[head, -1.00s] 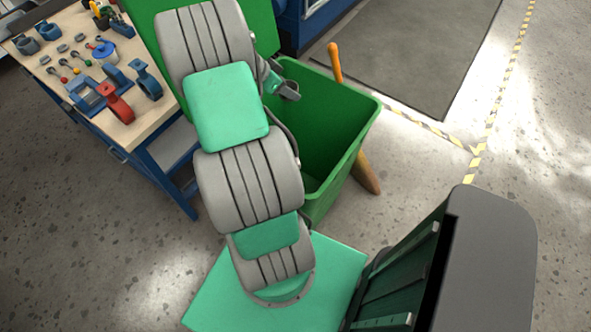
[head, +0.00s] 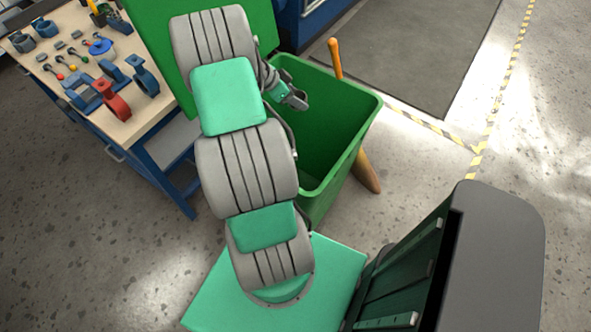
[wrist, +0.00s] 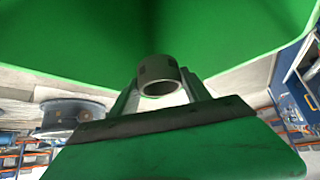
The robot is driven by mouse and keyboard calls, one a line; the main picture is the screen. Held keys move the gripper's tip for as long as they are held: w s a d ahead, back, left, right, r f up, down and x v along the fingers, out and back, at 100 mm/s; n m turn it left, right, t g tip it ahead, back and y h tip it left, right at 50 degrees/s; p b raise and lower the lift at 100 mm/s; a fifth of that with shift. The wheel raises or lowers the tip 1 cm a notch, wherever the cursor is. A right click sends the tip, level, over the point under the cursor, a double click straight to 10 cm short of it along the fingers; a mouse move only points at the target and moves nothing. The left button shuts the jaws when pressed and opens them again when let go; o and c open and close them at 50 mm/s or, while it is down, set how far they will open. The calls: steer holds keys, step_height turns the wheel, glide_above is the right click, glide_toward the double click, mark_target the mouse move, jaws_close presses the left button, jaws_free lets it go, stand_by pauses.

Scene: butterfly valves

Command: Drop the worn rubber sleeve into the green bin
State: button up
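The worn rubber sleeve, a short dark grey ring (wrist: 158,78), sits between my two fingers in the wrist view. My gripper (wrist: 160,92) is shut on it, with the open end of the ring facing the camera. In the head view my gripper (head: 298,100) is small and over the far left part of the green bin's opening. I cannot tell the sleeve from the fingers there. The green bin (head: 350,155) stands open, right of my arm. Its visible inside looks empty; my arm hides its left part. A broad green surface fills the top of the wrist view.
A workbench (head: 135,128) with tools and red and blue valve parts stands at the left. A green panel (head: 150,35) rises behind my arm. A dark mat (head: 410,55) and yellow-striped floor tape lie beyond.

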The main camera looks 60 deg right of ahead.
steer(key=o, duration=0.5)
steer(key=b+v, duration=0.1)
steer(key=v, duration=0.6)
steer(key=shift+w+a+r, duration=0.2)
steer(key=shift+r, duration=0.1)
